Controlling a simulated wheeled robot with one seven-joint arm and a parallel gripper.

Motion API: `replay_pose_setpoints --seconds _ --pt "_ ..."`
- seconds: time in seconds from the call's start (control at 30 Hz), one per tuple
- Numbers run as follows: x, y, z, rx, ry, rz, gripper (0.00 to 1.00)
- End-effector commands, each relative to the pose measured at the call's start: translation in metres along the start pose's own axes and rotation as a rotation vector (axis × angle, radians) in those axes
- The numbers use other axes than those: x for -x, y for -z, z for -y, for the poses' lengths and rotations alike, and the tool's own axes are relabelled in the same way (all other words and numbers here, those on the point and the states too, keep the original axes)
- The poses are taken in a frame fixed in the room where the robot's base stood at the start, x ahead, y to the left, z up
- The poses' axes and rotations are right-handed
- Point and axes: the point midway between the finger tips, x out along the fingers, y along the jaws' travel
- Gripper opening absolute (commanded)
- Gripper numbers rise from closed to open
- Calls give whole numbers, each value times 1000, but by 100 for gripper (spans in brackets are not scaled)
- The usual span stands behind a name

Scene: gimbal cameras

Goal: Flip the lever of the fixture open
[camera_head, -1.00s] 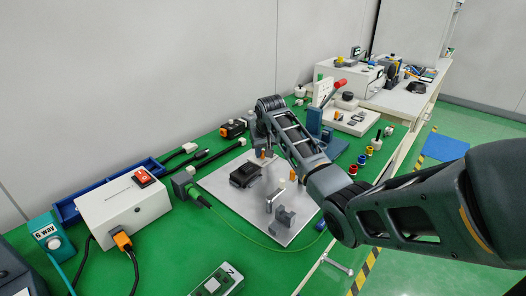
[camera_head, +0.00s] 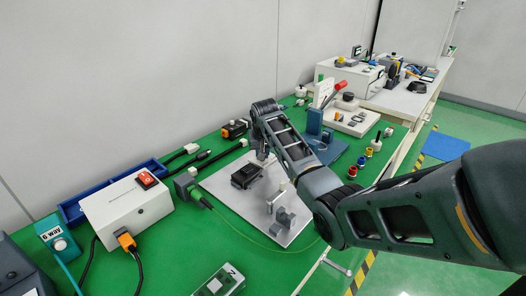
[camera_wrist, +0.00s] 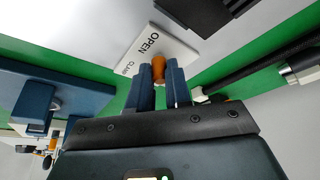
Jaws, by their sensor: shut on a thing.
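The fixture is a silver plate (camera_head: 232,207) on the green bench, with a black block (camera_head: 246,174) and grey clamp parts (camera_head: 283,218) on it. My gripper (camera_wrist: 158,72) is shut on the orange lever knob (camera_wrist: 158,68), which shows between its two blue-grey fingers in the wrist view. A white label plate (camera_wrist: 143,48) reading "OPEN" and "CLAMP" lies beyond the fingers. In the head view, my gripper reaches down at the far side of the plate; my arm hides most of it and the knob.
A white box with a red switch (camera_head: 146,180) and a blue tray (camera_head: 72,212) stand at the left.

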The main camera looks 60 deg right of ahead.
Motion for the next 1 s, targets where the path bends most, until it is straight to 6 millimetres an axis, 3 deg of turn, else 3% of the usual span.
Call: replay_pose_setpoints --seconds 0.13,0.17,0.4,0.73,1.0 --pt "0 1 1 1 1 -3 0" --pt "0 1 1 1 1 -3 21" --pt "0 1 0 1 1 -2 44" --pt "6 0 0 2 1 -2 44" --pt "46 1 1 1 2 -5 44"
